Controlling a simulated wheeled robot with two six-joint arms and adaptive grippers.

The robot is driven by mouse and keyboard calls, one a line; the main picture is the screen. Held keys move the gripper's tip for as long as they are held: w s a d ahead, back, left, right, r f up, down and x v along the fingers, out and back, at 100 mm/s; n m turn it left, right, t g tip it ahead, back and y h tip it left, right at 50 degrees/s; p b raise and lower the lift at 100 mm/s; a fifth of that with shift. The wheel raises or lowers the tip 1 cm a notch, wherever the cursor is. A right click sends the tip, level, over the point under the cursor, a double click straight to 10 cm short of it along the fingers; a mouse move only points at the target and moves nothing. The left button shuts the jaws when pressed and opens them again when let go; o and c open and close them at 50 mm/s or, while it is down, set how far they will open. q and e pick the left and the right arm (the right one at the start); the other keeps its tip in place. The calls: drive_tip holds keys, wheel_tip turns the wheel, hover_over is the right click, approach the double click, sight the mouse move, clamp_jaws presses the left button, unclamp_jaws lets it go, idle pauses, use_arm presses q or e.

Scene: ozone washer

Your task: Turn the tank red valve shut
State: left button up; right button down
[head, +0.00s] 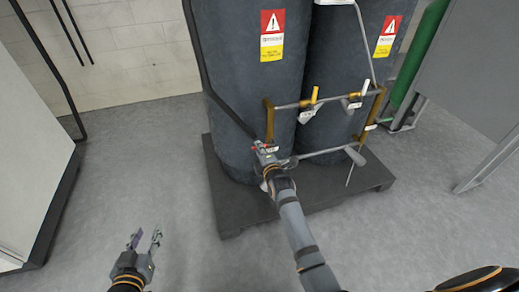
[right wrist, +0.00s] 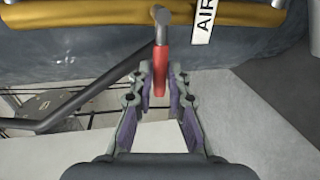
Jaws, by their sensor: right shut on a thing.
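The red valve (right wrist: 160,62) is a small red lever on a grey stem, in front of a brass pipe (right wrist: 90,16). In the right wrist view its handle points down, between the fingers of my right gripper (right wrist: 160,78). My right gripper (head: 264,148) is shut on this handle. In the head view the gripper hides most of the valve at the lower left of the pipe frame. My left gripper (head: 146,237) is open and empty, above the floor at the lower left.
Two dark tanks (head: 240,90) with warning labels stand on a black pallet (head: 235,215). A green cylinder (head: 413,65) and grey panel (head: 480,75) stand at right.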

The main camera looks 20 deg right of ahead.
drive_tip(key=shift+f, duration=0.2)
drive_tip(key=c, duration=1.3)
unclamp_jaws()
drive_tip(key=shift+r, duration=0.1)
drive_tip(key=shift+s, duration=0.1)
drive_tip(key=s, duration=0.2)
drive_tip(key=s+r, duration=0.1)
drive_tip(key=s, duration=0.4)
drive_tip(key=shift+s+d+r, duration=0.1)
drive_tip(key=shift+r, duration=0.15)
drive_tip(key=shift+s+f, duration=0.1)
